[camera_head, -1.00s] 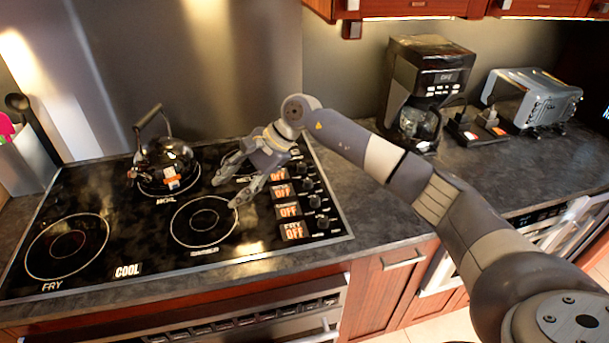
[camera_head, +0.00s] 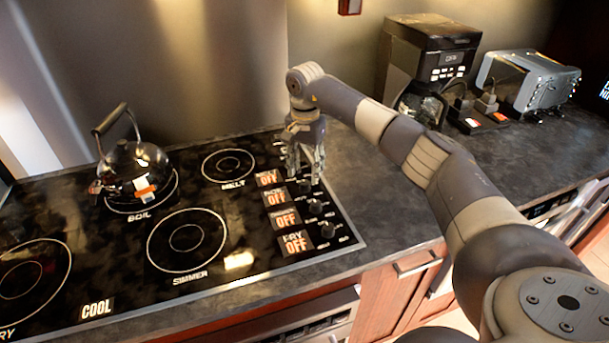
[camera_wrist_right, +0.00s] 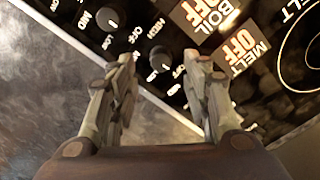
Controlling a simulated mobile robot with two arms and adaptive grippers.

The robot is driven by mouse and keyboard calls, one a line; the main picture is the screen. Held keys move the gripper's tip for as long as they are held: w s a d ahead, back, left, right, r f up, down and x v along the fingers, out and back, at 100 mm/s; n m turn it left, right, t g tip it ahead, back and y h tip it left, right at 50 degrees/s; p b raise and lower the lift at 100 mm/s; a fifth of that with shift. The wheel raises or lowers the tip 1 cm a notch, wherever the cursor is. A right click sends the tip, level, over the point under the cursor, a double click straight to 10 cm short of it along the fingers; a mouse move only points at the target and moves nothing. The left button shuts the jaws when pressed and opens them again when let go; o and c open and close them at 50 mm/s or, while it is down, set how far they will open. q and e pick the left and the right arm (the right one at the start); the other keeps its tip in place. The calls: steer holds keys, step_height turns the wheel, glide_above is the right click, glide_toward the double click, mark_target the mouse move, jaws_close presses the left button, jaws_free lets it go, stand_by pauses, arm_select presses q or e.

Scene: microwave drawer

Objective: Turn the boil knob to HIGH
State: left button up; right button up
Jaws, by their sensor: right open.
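The boil knob (camera_wrist_right: 160,60) is a dark round knob with a pale pointer mark. In the right wrist view it lies in line with the "BOIL OFF" display (camera_wrist_right: 210,14), with HIGH and OFF lettering beside it. My right gripper (camera_head: 305,176) is over the control panel, fingers pointing down. In the right wrist view my open fingers (camera_wrist_right: 160,72) stand on either side of the boil knob, and I see no clear contact. In the head view the gripper partly covers the knobs at the back. The boil display there (camera_head: 275,196) reads OFF. My left gripper is out of view.
A black kettle (camera_head: 138,172) stands on the boil burner. The simmer knob (camera_wrist_right: 107,18) is close by, and the melt display (camera_wrist_right: 240,50) reads OFF. A coffee maker (camera_head: 432,60) and a toaster (camera_head: 540,82) stand to the right.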

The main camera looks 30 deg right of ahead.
mark_target(305, 182)
step_height(305, 182, down, 4)
steer(key=shift+r+p, duration=0.1)
steer(key=shift+p, duration=0.25)
steer(key=shift+w, duration=0.1)
steer(key=shift+c, duration=1.1)
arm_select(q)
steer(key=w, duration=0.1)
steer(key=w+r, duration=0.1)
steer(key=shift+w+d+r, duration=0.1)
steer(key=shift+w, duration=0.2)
arm_select(e)
jaws_close()
